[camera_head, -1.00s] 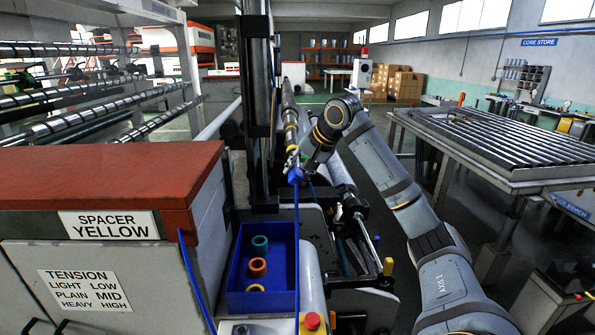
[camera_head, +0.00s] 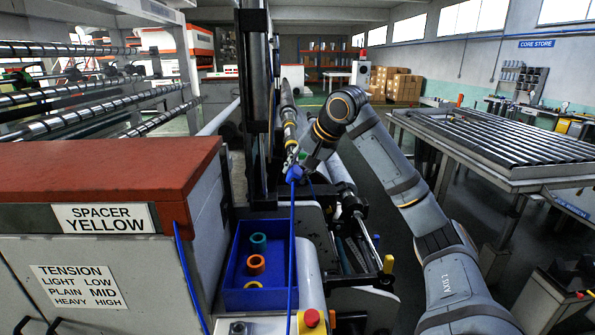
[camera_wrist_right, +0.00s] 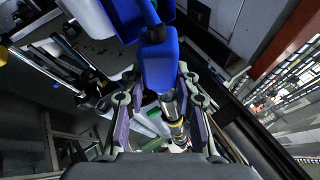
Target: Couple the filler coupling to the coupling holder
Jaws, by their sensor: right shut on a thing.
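The blue filler coupling (camera_head: 294,174) is in my right gripper (camera_head: 297,160), above the machine's rollers. In the right wrist view the blue coupling body (camera_wrist_right: 160,64) stands out between the two finger linkages of my right gripper (camera_wrist_right: 160,100). The gripper is shut on it. A blue hose (camera_head: 291,250) hangs from the coupling, past the blue bin. A silver cylinder with a yellow ring (camera_wrist_right: 175,118) shows beyond the fingers; I cannot tell whether it is the coupling's end or a separate part. I cannot pick out the coupling holder with certainty. My left gripper is out of view.
A blue bin (camera_head: 232,298) with teal, orange and yellow rings stands below the coupling. A red-topped cabinet (camera_head: 100,180) fills the left. A dark upright post (camera_head: 256,100) stands close left of my gripper. A red button (camera_head: 312,318) is in front. A roller table (camera_head: 500,140) stands right.

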